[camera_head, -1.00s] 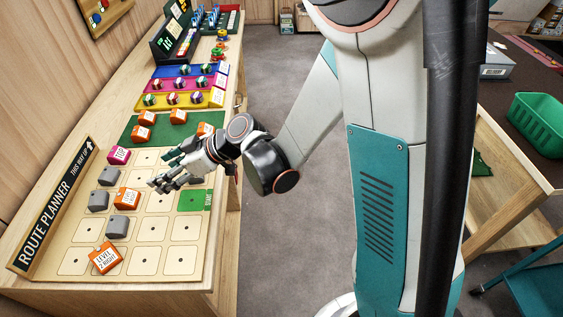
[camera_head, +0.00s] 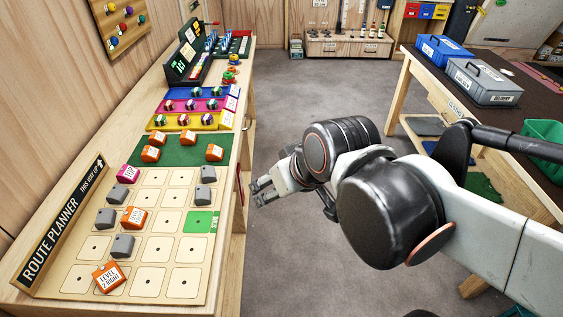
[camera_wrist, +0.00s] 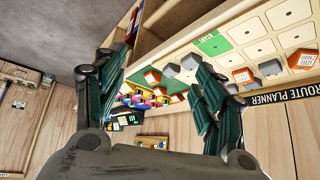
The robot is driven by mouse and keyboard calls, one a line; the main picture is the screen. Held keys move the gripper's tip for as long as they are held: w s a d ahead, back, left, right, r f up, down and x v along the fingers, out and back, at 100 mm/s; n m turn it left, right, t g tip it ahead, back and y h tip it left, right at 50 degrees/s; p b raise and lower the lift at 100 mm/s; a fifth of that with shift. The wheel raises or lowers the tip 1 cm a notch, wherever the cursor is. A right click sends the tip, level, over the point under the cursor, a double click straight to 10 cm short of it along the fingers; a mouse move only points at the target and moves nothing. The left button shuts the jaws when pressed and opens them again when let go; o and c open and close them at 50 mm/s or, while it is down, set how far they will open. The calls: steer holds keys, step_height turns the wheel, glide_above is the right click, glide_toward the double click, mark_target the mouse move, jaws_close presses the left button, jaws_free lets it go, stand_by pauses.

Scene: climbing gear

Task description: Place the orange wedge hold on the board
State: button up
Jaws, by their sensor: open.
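Several orange wedge holds are in the head view: on the green mat there are ones at its left (camera_head: 158,138), just in front (camera_head: 150,153) and at its right (camera_head: 214,152). Two more, a lettered one (camera_head: 133,217) and one marked "Level 2 Right" (camera_head: 109,278), sit on the pale route planner board (camera_head: 148,281). My gripper (camera_head: 262,191) is beyond the table's right edge, over the aisle, apart from all holds. In the wrist view its dark fingers are spread with nothing held between the tips (camera_wrist: 158,58).
A pink "TOP" hold (camera_head: 128,174) and several grey holds (camera_head: 122,245) are on the board, with a green start square (camera_head: 201,222). Coloured trays (camera_head: 190,105) stand behind the mat. Another table holds grey and blue cases (camera_head: 482,80). Many board squares are bare.

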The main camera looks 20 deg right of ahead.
steer(key=s+d, duration=0.1)
steer(key=s+d+m+h, duration=0.1)
steer(key=shift+s+d+r, duration=0.2)
steer(key=shift+s+d, duration=0.1)
steer(key=shift+d, duration=0.05)
